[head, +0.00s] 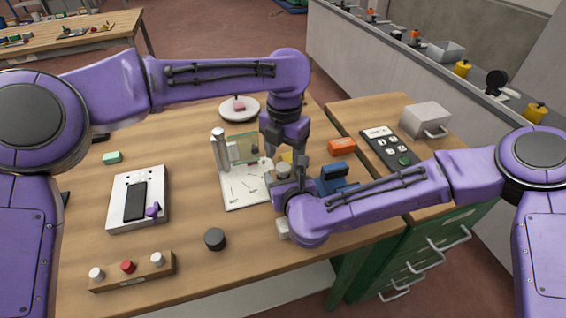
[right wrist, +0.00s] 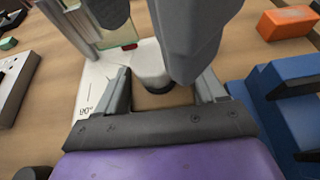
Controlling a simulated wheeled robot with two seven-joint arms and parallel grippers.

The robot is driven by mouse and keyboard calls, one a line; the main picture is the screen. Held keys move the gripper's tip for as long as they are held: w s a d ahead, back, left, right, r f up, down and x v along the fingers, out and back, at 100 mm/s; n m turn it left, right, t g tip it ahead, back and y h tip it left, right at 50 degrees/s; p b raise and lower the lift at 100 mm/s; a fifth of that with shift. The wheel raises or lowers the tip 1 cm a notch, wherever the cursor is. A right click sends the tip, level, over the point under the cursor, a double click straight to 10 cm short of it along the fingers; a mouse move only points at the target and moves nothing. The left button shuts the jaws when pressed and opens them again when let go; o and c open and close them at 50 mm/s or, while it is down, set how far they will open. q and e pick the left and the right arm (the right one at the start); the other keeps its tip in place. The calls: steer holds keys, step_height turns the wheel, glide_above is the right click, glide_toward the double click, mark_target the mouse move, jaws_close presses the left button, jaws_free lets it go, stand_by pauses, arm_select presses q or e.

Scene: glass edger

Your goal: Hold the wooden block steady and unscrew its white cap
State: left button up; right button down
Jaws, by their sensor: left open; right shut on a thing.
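The wooden block (right wrist: 165,99) sits between the fingers of my right gripper (right wrist: 165,90) in the right wrist view. My right gripper (head: 285,184) is shut on its sides. In the head view the block is mostly hidden by that gripper. A round cap (head: 283,170), pale and shaded, is on top of the block. In the right wrist view it is partly covered by my left gripper. My left gripper (head: 284,150) points down from above, open, at the cap. I cannot tell whether its fingers touch the cap.
A white machine base (head: 240,190) with an upright post and a glass pane stands just left. A blue clamp-like object (head: 332,178) is close on the right, with an orange block (head: 341,146) behind. A black knob (head: 214,239) lies in front.

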mark_target(284, 168)
arm_select(q)
steer(key=shift+r, duration=0.25)
steer(key=shift+c, duration=1.4)
arm_select(e)
steer(key=shift+s+f, duration=0.15)
steer(key=shift+f, duration=0.15)
arm_select(q)
step_height(284, 168, up, 3)
steer(key=m, duration=0.3)
step_height(284, 168, down, 8)
steer(key=shift+w+r, duration=0.1)
steer(key=c, duration=0.9)
steer(key=n, duration=0.3)
steer(key=o, duration=1.2)
arm_select(e)
steer(key=shift+a, duration=0.1)
steer(key=shift+s, duration=0.1)
